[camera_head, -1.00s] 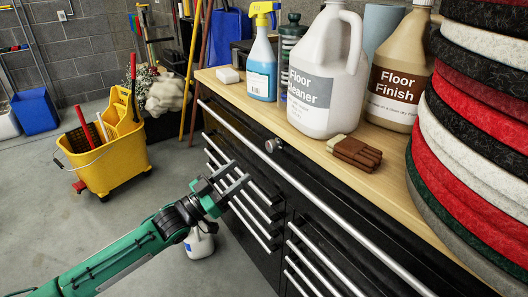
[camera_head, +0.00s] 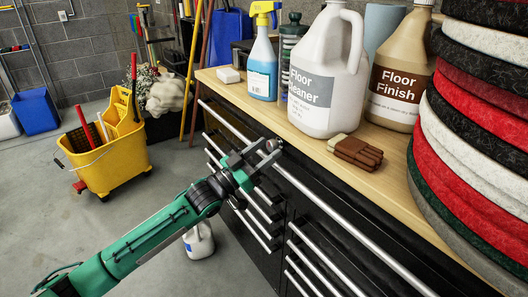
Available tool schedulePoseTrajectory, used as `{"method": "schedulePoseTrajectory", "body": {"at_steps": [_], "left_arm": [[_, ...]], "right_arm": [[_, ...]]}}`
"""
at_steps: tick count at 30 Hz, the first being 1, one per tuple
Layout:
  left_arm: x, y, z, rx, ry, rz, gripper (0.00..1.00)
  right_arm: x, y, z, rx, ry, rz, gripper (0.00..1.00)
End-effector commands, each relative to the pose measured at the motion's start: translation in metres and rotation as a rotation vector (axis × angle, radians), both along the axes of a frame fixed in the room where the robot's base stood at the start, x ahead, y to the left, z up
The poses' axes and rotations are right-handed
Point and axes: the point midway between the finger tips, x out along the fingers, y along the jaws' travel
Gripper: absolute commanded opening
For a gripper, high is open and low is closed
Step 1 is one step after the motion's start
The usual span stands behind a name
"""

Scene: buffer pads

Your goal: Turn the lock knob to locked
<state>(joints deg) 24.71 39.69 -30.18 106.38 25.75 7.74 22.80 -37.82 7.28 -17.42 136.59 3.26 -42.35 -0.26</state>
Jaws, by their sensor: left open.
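The lock knob (camera_head: 272,146) is a small round metal knob on the front of the black tool cabinet (camera_head: 335,240), just under the wooden top. My left gripper (camera_head: 262,151) is at the knob, its fingers open and reaching up to it. The fingers partly cover the knob, so I cannot tell whether they touch it or which way it is turned. My right gripper does not show.
Long silver drawer handles run along the cabinet front. A yellow mop bucket (camera_head: 105,165) stands on the floor.

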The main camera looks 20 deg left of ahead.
Motion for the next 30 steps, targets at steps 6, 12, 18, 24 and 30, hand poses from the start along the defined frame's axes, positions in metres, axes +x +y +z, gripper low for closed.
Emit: {"method": "schedulePoseTrajectory", "body": {"at_steps": [6, 12, 18, 24, 30], "left_arm": [[0.0, 0.0, 0.0, 0.0, 0.0, 0.0, 0.32], [0.0, 0.0, 0.0, 0.0, 0.0, 0.0, 0.07], [0.0, 0.0, 0.001, 0.017, -0.015, 0.0, 0.07], [0.001, 0.002, 0.002, 0.086, -0.066, 0.0, 0.07], [0.002, 0.003, 0.003, 0.209, -0.162, 0.0, 0.07]], "right_arm": [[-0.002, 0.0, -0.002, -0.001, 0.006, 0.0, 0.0], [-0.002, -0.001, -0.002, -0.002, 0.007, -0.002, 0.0], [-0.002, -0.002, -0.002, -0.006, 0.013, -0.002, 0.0], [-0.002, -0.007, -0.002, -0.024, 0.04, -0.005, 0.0], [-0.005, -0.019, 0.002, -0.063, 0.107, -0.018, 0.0]]}}
